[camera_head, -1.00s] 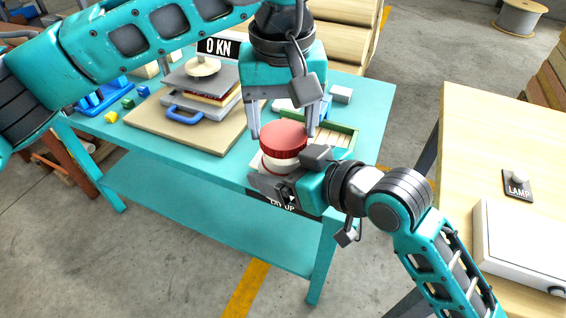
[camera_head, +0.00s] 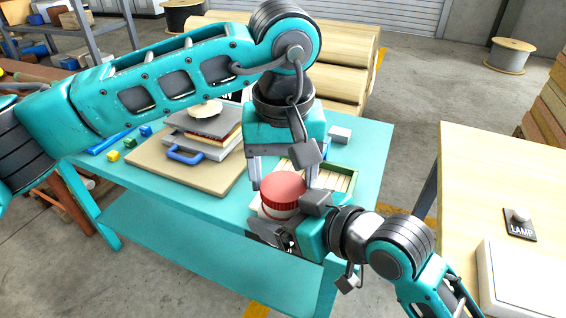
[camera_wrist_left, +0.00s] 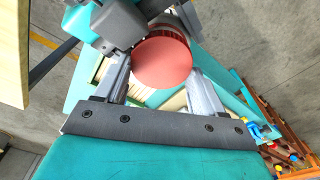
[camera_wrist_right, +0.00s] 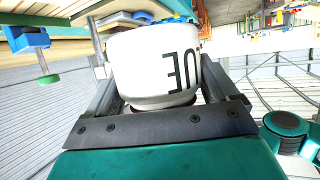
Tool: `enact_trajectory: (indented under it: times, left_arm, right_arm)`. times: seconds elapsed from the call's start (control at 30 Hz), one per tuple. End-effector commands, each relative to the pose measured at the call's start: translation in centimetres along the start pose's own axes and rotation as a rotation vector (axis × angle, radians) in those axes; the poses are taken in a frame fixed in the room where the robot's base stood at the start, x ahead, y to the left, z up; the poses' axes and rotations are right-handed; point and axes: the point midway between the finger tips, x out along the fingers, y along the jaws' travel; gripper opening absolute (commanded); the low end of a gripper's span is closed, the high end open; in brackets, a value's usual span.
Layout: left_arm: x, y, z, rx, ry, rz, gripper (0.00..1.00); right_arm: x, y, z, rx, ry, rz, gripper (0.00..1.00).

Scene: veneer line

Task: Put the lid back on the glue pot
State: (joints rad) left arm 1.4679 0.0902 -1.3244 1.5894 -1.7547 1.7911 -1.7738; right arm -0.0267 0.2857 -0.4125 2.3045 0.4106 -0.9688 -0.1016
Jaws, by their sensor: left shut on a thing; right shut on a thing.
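The red ribbed lid (camera_head: 283,190) is between the fingers of my left gripper (camera_head: 283,180), which is shut on it from above. The lid's round top (camera_wrist_left: 163,63) faces the camera in the left wrist view. The white glue pot (camera_head: 268,212) is directly under the lid, and my right gripper (camera_head: 278,228) is shut on it from the side. In the right wrist view the pot (camera_wrist_right: 140,70) shows black letters upside down between the fingers. The lid looks level and very close to the pot; I cannot tell whether it is seated.
The teal table (camera_head: 210,205) holds a wooden board (camera_head: 150,158) with a stacked press and blue handle. A green-edged crate (camera_head: 340,178) stands just behind the pot. A pale table (camera_head: 470,175) with a lamp switch (camera_head: 519,220) is at right.

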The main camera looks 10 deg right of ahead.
Motion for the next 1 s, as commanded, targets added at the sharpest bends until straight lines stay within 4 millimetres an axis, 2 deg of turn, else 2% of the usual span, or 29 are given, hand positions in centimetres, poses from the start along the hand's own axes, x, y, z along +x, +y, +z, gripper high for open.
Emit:
enact_trajectory:
  times: [1.0]
  left_arm:
    - [1.04,-0.01,0.09,0.0,0.0,0.0,0.37]
  right_arm:
    - [-0.02,0.0,-0.09,0.0,0.003,0.0,0.33]
